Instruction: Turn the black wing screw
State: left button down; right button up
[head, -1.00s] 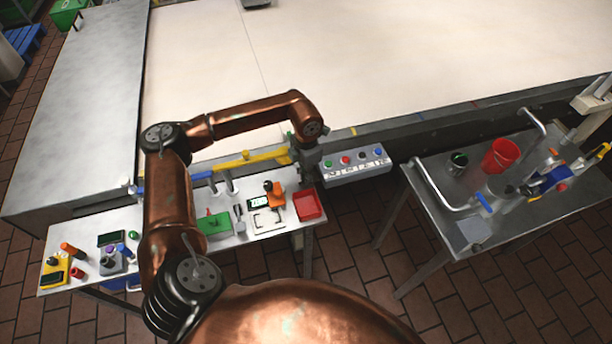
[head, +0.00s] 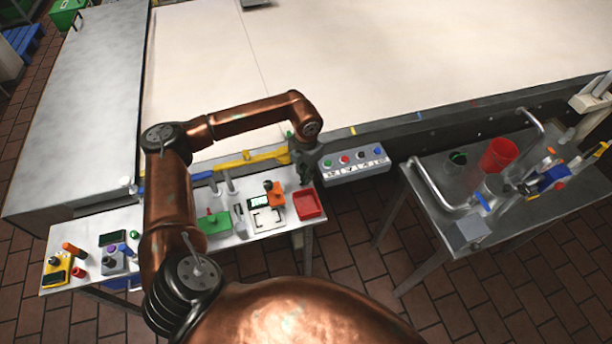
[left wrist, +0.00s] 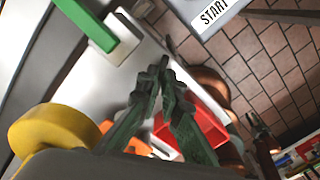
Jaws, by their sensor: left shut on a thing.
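My left gripper (head: 305,180) points down at the right end of the white work table (head: 262,242), close to the red bin (head: 308,203). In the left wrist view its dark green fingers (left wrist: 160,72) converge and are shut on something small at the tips. I take it to be the black wing screw, but it is too dark and small to tell apart from the fingers. The red bin also shows behind the fingers in the left wrist view (left wrist: 205,132).
A button panel (head: 352,172) stands right of the gripper; its START label shows in the wrist view (left wrist: 213,12). A yellow bar (head: 240,161) runs along the conveyor edge. Green (head: 214,223) and orange (head: 277,198) devices stand on the table. A second metal table (head: 440,228) is to the right.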

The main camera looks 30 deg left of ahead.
pick_arm(q)
jog(key=c, duration=2.1)
grip_release()
jog(key=shift+r, duration=0.15)
notch_tip(320, 180, up, 12)
jog(key=shift+f, duration=0.1)
